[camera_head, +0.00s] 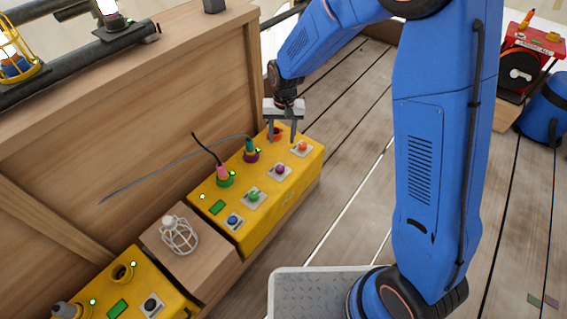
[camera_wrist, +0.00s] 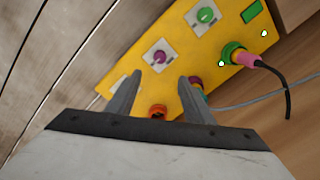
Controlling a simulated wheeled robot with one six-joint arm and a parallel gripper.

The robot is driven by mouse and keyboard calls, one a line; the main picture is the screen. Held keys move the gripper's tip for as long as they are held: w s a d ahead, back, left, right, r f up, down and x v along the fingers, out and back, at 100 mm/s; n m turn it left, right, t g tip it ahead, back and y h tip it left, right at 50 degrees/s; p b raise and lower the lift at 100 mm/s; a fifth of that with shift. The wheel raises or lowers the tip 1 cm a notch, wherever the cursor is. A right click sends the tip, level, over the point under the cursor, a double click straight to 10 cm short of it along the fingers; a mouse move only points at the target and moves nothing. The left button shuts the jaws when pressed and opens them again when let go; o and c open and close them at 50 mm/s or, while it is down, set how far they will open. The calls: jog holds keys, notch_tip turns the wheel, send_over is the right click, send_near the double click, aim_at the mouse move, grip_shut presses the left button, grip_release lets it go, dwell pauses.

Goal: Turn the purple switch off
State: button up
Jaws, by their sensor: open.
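The purple switch (camera_head: 280,169) is a round knob on a pale square plate on top of the yellow box (camera_head: 312,165). It sits between the green switch (camera_head: 254,195) and the orange switch (camera_head: 302,147). In the wrist view the purple switch (camera_wrist: 160,56) lies just beyond my fingertips, with nothing covering it. My gripper (camera_head: 282,140) is above the far end of the box, fingers pointing down, near the orange switch. It also shows in the wrist view (camera_wrist: 161,79), open with nothing between its fingertips. The orange switch is not clearly visible there.
A pink plug (camera_head: 222,172) and a teal plug (camera_head: 249,145) with cables stand in sockets along the box's wall side. A blue switch (camera_head: 234,221) is at its near end. A wooden wall (camera_head: 130,90) rises behind. A caged lamp (camera_head: 178,235) sits on a wooden block nearby.

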aim_at(280, 168)
jog(key=f, duration=1.7)
jog(key=shift+a, duration=0.4)
jog(key=c, duration=1)
